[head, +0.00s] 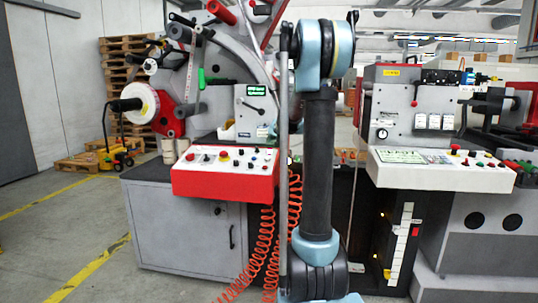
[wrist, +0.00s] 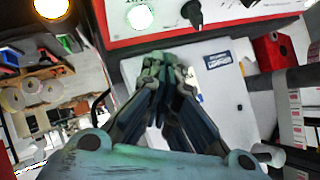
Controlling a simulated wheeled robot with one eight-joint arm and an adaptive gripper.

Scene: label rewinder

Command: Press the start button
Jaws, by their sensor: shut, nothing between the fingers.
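The red control panel (head: 222,184) stands on a grey cabinet left of my arm in the head view, with several small buttons and knobs on its white face. Which one is the start button cannot be told there. In the wrist view the panel's red edge (wrist: 165,40) crosses the top. A round pale green button (wrist: 139,17) sits on it, left of a black knob (wrist: 193,13). My gripper (wrist: 163,62) is shut and empty, its fingertips just below the panel edge in the picture. Contact with the panel cannot be made out. My gripper is not visible in the head view.
A glowing yellow lamp (wrist: 50,8) shows at the wrist view's top left. Orange coiled hoses (head: 263,250) hang beside the grey cabinet (head: 185,225). A second machine with a white control panel (head: 415,172) stands at the right. Free floor lies at the left.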

